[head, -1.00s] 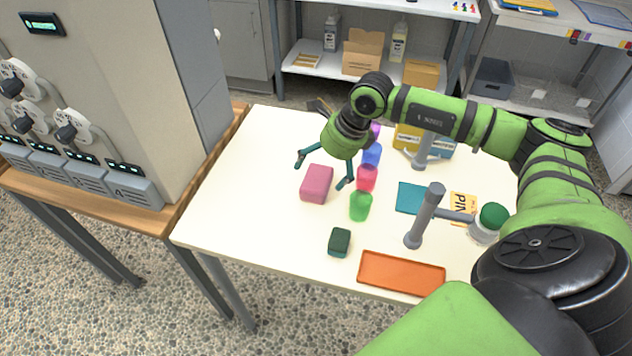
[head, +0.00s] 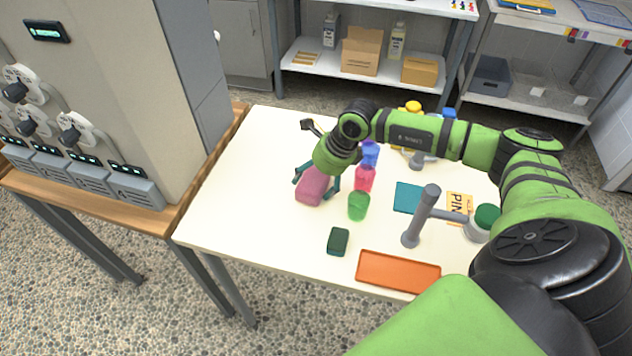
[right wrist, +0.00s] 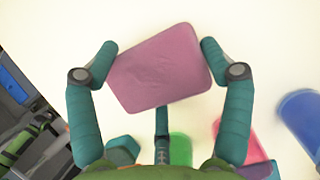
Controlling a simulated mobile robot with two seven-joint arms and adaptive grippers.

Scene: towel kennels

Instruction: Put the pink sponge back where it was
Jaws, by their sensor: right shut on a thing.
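The pink sponge (head: 312,187) is a block at the left middle of the white table in the head view. It also fills the upper middle of the right wrist view (right wrist: 158,68). My right gripper (head: 317,183) is above it with a finger on either side, shut on it. In the right wrist view the fingertips (right wrist: 160,62) press its left and right ends. I cannot tell whether the sponge touches the table or is slightly raised. My left gripper is not in view.
A green cup (head: 358,206), a pink cup (head: 365,178) and a blue cup (head: 370,153) stand right of the sponge. Table's left part is clear.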

